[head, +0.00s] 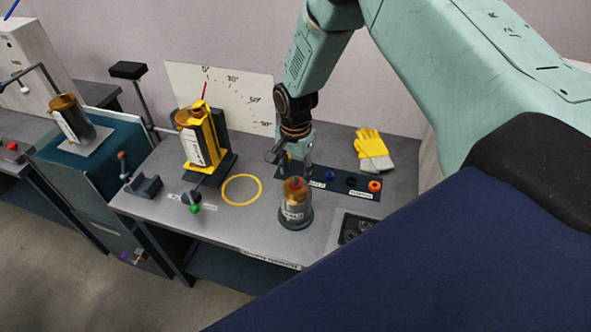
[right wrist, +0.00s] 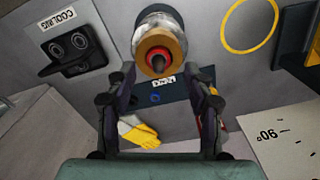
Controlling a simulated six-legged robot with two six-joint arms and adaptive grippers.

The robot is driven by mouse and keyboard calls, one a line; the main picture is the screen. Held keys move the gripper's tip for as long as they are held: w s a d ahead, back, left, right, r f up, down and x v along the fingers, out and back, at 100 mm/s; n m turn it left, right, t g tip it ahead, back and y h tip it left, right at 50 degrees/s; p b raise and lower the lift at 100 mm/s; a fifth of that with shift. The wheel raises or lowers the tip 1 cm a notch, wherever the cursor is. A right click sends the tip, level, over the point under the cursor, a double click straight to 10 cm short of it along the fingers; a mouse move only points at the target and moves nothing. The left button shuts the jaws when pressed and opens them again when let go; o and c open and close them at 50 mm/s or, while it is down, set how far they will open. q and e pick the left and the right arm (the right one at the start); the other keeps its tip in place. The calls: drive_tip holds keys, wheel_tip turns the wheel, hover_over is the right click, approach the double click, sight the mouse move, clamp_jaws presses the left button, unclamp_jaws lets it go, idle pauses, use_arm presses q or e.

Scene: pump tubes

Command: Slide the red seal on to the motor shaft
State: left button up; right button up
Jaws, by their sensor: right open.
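The red seal (right wrist: 154,54) is a ring around the dark motor shaft (right wrist: 158,66), on top of the copper-coloured motor in the right wrist view. In the head view the red seal (head: 295,182) shows at the top of the upright motor (head: 293,208), which stands in a round grey base. I cannot tell how far down the shaft the seal sits. My right gripper (head: 292,160) is above and slightly behind the motor, fingers apart and empty. In the right wrist view the gripper (right wrist: 162,84) points toward the motor top, apart from the seal. My left gripper is out of view.
Behind the motor lies a dark seal strip with blue (head: 330,175) and orange (head: 375,186) rings. Yellow gloves (head: 372,147) lie beyond it. A yellow stand (head: 204,140) and yellow circle (head: 242,176) are left. A dark twin-socket fixture (right wrist: 72,48) is nearby.

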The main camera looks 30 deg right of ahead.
wheel_tip(320, 180, up, 12)
idle(0.4)
drive_tip(key=shift+s, duration=0.1)
drive_tip(key=shift+f, duration=0.1)
idle(0.5)
drive_tip(key=s+a+f+n, duration=0.4)
drive_tip(key=s+f, duration=0.5)
drive_tip(key=s, duration=0.2)
drive_tip(key=s+a+f+n, duration=0.45)
drive_tip(key=s+f, duration=0.35)
drive_tip(key=s, duration=0.2)
drive_tip(key=s+n, duration=0.5)
drive_tip(key=s, duration=0.7)
wheel_tip(320, 180, down, 22)
drive_tip(key=b, duration=2.1)
drive_tip(key=shift+w+d, duration=0.2)
drive_tip(key=shift+w, duration=0.25)
